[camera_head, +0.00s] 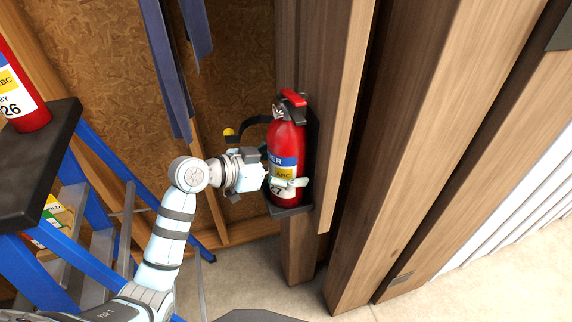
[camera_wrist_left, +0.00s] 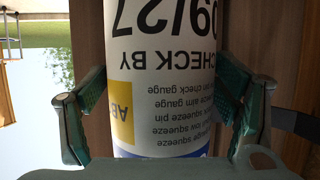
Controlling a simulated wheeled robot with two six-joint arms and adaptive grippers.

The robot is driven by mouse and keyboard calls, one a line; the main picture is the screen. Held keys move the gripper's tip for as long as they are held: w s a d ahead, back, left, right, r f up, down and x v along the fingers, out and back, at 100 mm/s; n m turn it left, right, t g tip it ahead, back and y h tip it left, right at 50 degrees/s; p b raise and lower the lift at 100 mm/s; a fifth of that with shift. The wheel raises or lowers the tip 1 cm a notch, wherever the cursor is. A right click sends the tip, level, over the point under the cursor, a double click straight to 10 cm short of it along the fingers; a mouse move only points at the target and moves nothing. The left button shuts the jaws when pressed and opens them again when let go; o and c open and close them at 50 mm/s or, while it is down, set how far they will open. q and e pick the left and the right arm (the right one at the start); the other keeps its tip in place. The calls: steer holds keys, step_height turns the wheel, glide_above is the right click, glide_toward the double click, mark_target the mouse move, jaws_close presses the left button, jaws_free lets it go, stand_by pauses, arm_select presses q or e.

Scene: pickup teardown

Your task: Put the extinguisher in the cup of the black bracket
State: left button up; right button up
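The red extinguisher (camera_head: 287,138), with a blue, yellow and white label ending in 27, stands upright against the black bracket (camera_head: 314,135) on a wooden post. Its base is at the bracket's black cup (camera_head: 292,209); I cannot tell whether it rests fully on the cup's floor. My left gripper (camera_head: 286,183) reaches in from the left around its lower body. My right gripper is not in view.
The bracket's black strap (camera_head: 252,122) hangs open to the left with a yellow end (camera_head: 229,134). Another extinguisher (camera_head: 20,90), marked 26, stands on a dark top (camera_head: 45,165) by a blue stepladder (camera_head: 105,170). Wooden posts (camera_head: 400,130) stand close at right.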

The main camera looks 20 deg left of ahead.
arm_select(q)
steer(key=shift+a, duration=0.1)
steer(key=v, duration=1.2)
steer(key=shift+s+f, duration=0.1)
steer(key=shift+f, duration=0.05)
